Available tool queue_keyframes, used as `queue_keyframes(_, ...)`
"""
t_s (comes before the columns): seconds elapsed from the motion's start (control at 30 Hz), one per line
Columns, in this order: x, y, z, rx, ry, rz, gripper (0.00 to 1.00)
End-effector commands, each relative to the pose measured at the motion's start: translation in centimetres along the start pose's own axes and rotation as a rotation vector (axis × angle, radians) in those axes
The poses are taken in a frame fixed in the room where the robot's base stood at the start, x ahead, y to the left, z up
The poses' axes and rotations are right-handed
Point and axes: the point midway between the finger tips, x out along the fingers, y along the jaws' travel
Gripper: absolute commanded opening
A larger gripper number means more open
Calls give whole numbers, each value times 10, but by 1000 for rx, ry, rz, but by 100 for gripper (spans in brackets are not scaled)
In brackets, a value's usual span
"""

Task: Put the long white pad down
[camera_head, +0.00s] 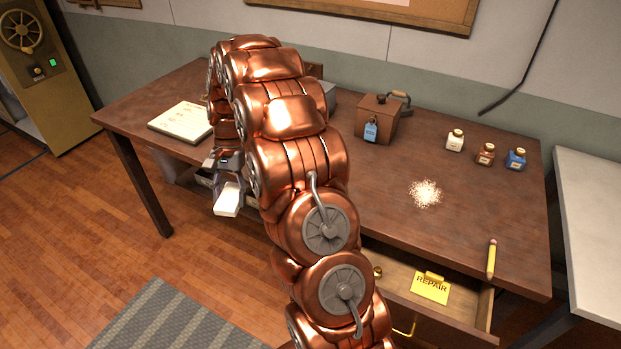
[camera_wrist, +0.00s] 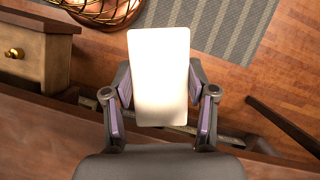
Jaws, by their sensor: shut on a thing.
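The long white pad (camera_head: 228,199) is held in my gripper (camera_head: 226,180), left of my copper arm in the head view. In the wrist view the white pad (camera_wrist: 158,75) stands out between the two fingers of my gripper (camera_wrist: 160,97), which touch its sides. The pad is in front of the table's front edge, with floor below it. My arm hides part of the table behind it.
The brown table (camera_head: 330,150) bears a paper pad (camera_head: 181,122), a wooden box (camera_head: 378,122), several small bottles (camera_head: 486,153), pale crumbs (camera_head: 425,193) and a pencil (camera_head: 491,259). An open drawer (camera_head: 455,308) holds a yellow REPAIR card (camera_head: 430,288). A striped rug (camera_head: 165,315) lies on the floor.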

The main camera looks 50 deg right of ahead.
Motion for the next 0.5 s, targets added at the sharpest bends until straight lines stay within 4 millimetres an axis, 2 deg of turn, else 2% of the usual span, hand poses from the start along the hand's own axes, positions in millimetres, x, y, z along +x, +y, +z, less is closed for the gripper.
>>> queue_keyframes(0.03,-1,14,-6,100,-1,-44,29)
queue_keyframes(0.5,-13,130,-35,1085,-1,-453,29)
